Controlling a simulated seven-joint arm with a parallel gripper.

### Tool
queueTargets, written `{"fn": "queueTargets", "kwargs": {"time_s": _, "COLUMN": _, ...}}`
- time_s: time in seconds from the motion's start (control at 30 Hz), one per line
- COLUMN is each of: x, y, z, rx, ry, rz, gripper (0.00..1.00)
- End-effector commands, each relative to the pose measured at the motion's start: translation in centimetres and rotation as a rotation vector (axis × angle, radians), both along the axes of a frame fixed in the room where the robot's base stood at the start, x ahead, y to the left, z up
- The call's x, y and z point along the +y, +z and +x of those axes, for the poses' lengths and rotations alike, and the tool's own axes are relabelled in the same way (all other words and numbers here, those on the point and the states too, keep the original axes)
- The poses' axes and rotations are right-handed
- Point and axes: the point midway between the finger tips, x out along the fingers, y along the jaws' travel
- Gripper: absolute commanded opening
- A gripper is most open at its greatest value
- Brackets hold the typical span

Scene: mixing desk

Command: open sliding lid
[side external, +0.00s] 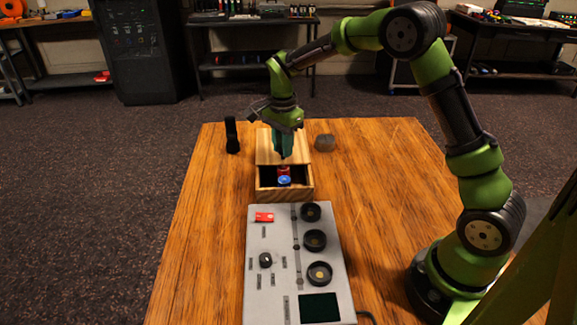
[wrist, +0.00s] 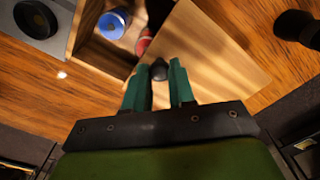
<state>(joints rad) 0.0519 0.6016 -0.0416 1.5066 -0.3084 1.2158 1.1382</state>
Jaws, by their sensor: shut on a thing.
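The wooden box (side external: 270,195) stands on the table behind the mixing desk. Its sliding lid (side external: 266,149) covers the rear part, and the front part is uncovered. Inside the uncovered part are a blue round thing (side external: 284,181) and a red thing (side external: 283,170). My gripper (wrist: 159,75) is shut on the small dark knob (wrist: 159,70) of the lid, one green finger on each side. In the side view the fingers hide the knob.
The table's left and right sides are clear.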

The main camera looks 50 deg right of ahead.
Motion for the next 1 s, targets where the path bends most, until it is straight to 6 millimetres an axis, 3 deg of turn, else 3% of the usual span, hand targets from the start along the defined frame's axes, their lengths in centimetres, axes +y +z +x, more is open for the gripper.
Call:
{"fn": "queueTargets", "kwargs": {"time_s": 0.2, "x": -1.8, "y": 0.0, "z": 2.0, "rx": -0.003, "ry": 0.002, "rz": 0.002, "gripper": 0.0}}
{"fn": "queueTargets", "kwargs": {"time_s": 0.53, "x": -2.0, "y": 0.1, "z": 2.1, "rx": -0.004, "ry": 0.005, "rz": 0.002, "gripper": 0.0}}
{"fn": "queueTargets", "kwargs": {"time_s": 0.57, "x": -2.0, "y": 0.1, "z": 2.1, "rx": -0.004, "ry": 0.005, "rz": 0.002, "gripper": 0.27}}
{"fn": "queueTargets", "kwargs": {"time_s": 0.7, "x": -2.0, "y": 0.1, "z": 2.1, "rx": -0.003, "ry": 0.004, "rz": 0.001, "gripper": 0.49}}
{"fn": "queueTargets", "kwargs": {"time_s": 1.0, "x": -2.0, "y": 0.1, "z": 2.1, "rx": -0.002, "ry": 0.003, "rz": 0.001, "gripper": 0.5}}
